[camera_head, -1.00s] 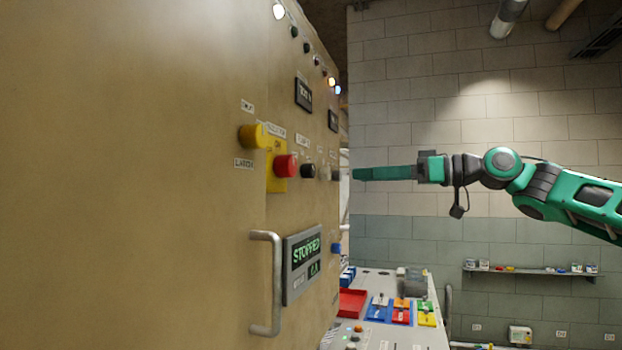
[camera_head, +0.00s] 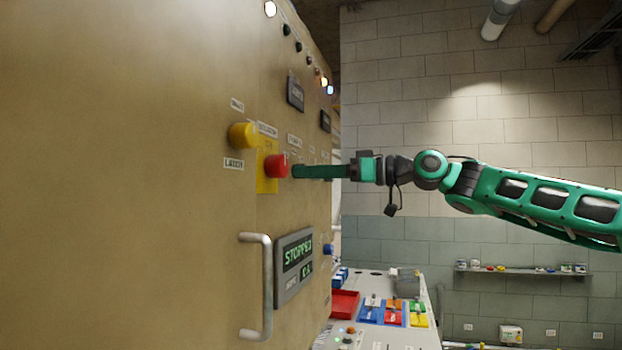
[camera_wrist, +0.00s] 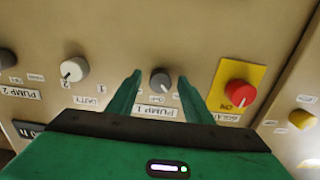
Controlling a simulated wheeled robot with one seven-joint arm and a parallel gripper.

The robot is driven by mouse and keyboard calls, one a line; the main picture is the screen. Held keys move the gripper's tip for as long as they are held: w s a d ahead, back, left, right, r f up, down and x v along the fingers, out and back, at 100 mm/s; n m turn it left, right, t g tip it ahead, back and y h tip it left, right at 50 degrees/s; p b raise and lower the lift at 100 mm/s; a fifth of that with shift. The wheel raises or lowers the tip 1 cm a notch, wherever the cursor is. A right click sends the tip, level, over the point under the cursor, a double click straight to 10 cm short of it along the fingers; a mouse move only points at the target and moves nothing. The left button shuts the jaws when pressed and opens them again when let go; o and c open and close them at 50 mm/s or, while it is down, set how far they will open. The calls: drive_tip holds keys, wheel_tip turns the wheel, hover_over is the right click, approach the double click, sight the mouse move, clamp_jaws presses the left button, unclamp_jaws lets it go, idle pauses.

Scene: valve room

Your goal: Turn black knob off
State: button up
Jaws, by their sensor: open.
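The black knob (camera_wrist: 160,82) shows in the wrist view on the tan panel, above a label that reads PUMP 1 upside down. My gripper (camera_wrist: 158,78) is open, with one green finger on each side of the knob. I cannot tell whether the fingers touch it. In the head view my gripper (camera_head: 297,171) reaches the panel just right of the red button (camera_head: 277,166) and hides the black knob there.
The red button on its yellow plate (camera_wrist: 238,92) is right of the fingers in the wrist view. A white knob (camera_wrist: 74,70) is on the left. A yellow knob (camera_head: 242,136) and a metal handle (camera_head: 266,288) stand out from the panel.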

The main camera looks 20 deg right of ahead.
drive_tip(key=shift+w, duration=0.1)
drive_tip(key=c, duration=1.1)
drive_tip(key=shift+o, duration=0.2)
drive_tip(key=shift+m, duration=0.4)
drive_tip(key=shift+d+r+m, duration=0.1)
drive_tip(key=shift+m, duration=4.1)
